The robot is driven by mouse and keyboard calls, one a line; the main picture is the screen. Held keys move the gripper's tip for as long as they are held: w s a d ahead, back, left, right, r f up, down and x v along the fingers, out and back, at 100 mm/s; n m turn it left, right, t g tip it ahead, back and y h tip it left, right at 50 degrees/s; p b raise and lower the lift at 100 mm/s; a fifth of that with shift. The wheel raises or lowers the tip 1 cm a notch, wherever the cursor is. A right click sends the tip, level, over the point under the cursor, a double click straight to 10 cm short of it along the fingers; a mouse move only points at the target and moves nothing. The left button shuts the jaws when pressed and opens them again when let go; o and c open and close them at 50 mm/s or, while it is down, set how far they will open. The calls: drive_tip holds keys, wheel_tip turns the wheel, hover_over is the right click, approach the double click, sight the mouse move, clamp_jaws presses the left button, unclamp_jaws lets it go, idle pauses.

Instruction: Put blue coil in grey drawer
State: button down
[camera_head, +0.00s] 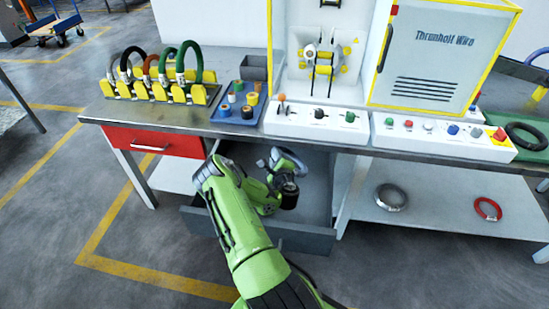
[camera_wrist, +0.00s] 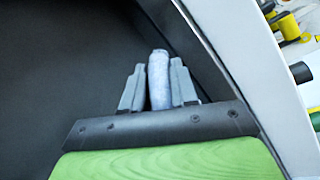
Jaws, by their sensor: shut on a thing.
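The grey drawer (camera_head: 310,238) stands pulled open under the workbench. My arm reaches over it, and my gripper (camera_head: 279,160) is inside or just above its opening. The blue coil (camera_head: 294,158) shows as a pale blue-grey ring at the gripper, tilted and partly hidden by my wrist. In the wrist view, my gripper (camera_wrist: 158,72) is shut on the coil (camera_wrist: 158,82), whose pale blue wrapped section sits between the two grey fingers. The dark drawer interior (camera_wrist: 75,65) fills the left of that view. I cannot tell whether the coil touches the drawer floor.
A closed red drawer (camera_head: 155,141) is to the left. The workbench edge (camera_head: 230,131) runs above the grey drawer. A rack of several coils (camera_head: 160,90) stands on the bench. A grey coil (camera_head: 391,197) and a red coil (camera_head: 487,209) lie on the lower shelf at right.

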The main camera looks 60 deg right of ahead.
drive_tip(key=shift+w+f+b, duration=0.3)
drive_tip(key=shift+w+f, duration=0.05)
drive_tip(key=shift+f, duration=0.15)
drive_tip(key=shift+s+f, duration=0.1)
drive_tip(key=shift+f, duration=0.05)
drive_tip(key=shift+f+b, duration=0.1)
drive_tip(key=shift+b, duration=0.25)
drive_tip(key=c, duration=0.9)
unclamp_jaws()
